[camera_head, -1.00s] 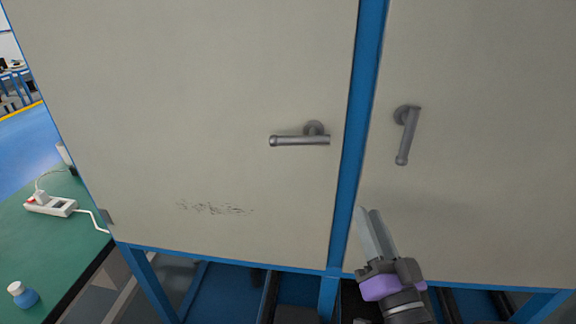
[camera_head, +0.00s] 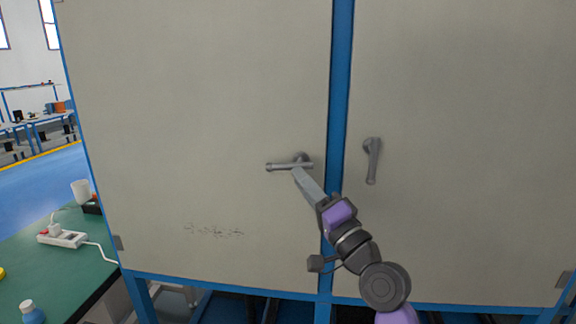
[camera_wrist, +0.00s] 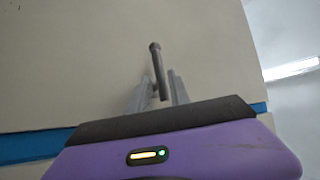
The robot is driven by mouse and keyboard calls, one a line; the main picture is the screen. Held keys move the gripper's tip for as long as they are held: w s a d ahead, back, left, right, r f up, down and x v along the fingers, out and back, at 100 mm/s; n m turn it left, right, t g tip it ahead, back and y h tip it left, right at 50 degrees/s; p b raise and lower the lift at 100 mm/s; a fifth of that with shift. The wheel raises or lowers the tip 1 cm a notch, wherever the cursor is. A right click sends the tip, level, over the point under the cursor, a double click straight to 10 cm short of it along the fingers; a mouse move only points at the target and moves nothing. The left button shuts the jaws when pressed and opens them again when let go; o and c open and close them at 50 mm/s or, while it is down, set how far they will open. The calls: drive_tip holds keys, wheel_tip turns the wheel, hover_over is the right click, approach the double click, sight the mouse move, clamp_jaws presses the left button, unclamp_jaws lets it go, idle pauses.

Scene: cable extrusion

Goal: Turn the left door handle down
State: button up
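The left door handle (camera_head: 280,167) is a grey metal lever on the left cabinet door (camera_head: 190,110). It lies about level, its free end to the left and its mount near the right edge of that door. My gripper (camera_head: 298,172) has its fingertips at the handle, just below the mount end. In the wrist view, the handle (camera_wrist: 157,65) shows between the two spread fingers (camera_wrist: 158,92). The fingers look open, with a gap on each side of the lever. Whether they touch it cannot be told.
The right door handle (camera_head: 372,160) points down on the right door. A blue frame post (camera_head: 341,90) separates the doors.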

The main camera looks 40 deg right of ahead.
sight(291, 166)
drive_tip(key=p+x, duration=0.1)
drive_tip(key=x, duration=0.4)
drive_tip(key=shift+w+r+p, duration=0.15)
drive_tip(key=shift+p, duration=0.15)
drive_tip(key=shift+d, duration=0.1)
clamp_jaws()
idle(1.0)
